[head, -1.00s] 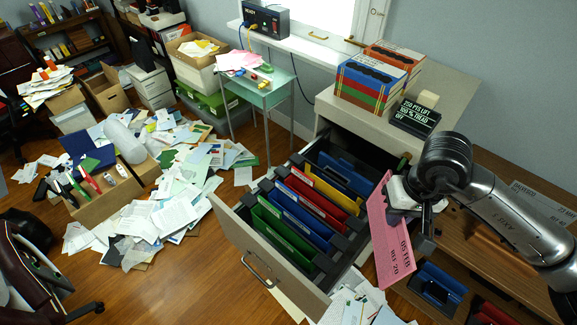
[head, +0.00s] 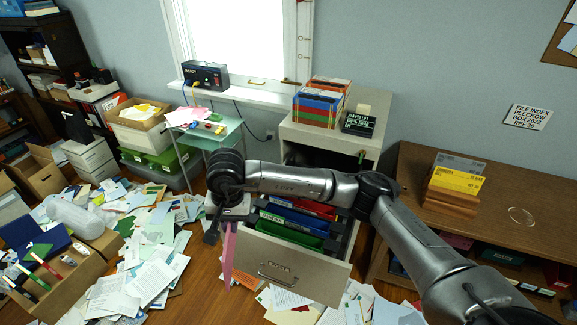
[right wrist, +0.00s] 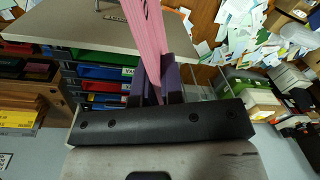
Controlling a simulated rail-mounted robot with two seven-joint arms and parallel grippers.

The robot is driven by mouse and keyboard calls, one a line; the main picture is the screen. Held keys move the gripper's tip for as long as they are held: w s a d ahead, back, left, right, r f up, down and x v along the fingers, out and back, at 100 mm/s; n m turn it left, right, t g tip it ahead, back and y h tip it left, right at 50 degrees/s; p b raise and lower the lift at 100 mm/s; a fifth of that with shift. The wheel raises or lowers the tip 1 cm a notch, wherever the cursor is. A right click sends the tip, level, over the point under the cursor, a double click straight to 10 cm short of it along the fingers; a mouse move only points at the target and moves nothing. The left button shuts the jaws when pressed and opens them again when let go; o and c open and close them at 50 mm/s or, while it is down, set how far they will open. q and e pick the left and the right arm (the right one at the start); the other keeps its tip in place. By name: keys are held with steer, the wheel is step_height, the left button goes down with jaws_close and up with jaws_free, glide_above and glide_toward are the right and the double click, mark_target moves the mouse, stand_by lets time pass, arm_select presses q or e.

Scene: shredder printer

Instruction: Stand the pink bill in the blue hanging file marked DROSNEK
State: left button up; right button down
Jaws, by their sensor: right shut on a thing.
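My right gripper (head: 229,222) is shut on the pink bill (head: 227,258), which hangs down edge-on to the left of the open file drawer (head: 305,275). The pink bill also shows between the dark fingers in the right wrist view (right wrist: 147,35). In the drawer are a green hanging file (head: 288,231), a blue hanging file (head: 293,217) behind it and a red hanging file (head: 318,208) behind that. My forearm hides the back of the drawer. No label reading DROSNEK is legible. My left gripper is not in view.
The cabinet top (head: 350,132) holds a box of coloured folders (head: 320,103) and a dark sign (head: 359,122). A wooden desk (head: 480,215) stands at right with yellow boxes (head: 455,180). Papers (head: 150,270) litter the floor at left. A glass table (head: 210,135) stands behind.

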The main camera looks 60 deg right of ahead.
steer(key=s+d+f+m+p, duration=0.1)
steer(key=d+m+p, duration=0.3)
steer(key=d+m, duration=1.9)
steer(key=d, duration=0.5)
steer(key=shift+s+d+g+h, duration=0.25)
steer(key=shift+s+g+h, duration=0.05)
steer(key=shift+s+g, duration=0.1)
steer(key=shift+p, duration=0.35)
